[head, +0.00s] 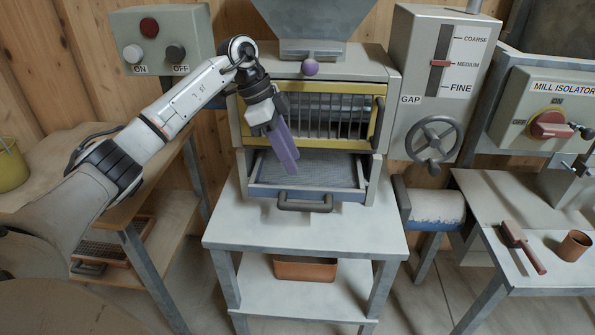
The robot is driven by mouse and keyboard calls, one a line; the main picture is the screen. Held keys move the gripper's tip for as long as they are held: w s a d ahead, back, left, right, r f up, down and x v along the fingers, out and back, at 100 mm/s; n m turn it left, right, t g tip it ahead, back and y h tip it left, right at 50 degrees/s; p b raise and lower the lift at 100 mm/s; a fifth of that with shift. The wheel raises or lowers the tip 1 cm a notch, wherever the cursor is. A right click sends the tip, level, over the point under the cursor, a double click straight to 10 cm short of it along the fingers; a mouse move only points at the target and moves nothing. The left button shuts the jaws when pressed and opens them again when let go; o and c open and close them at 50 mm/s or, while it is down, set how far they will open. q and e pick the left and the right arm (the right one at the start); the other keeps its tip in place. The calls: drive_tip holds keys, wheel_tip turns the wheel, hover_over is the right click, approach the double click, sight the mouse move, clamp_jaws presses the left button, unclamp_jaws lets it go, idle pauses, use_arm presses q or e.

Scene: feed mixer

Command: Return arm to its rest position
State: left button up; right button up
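My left arm reaches in from the left, and its gripper (290,167) points down in front of the mill. Its purple fingers overlap in this view, so I cannot tell whether there is a gap between them. I see nothing hanging from them. Behind and below them is the mill's pulled-out drawer (325,170) with a dark handle (305,203). The yellow-framed grille (335,115) is above the drawer, partly hidden by my wrist. My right gripper is not in view.
A grey ON/OFF box (185,40) is close behind my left forearm. The gap-setting box (440,80) with its handwheel (436,138) stands right of the mill. The white stand (300,240) is clear in front. A brush (522,247) and cup (574,246) are on the right table.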

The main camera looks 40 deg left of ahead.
use_arm(q)
drive_tip(key=shift+v, duration=0.95)
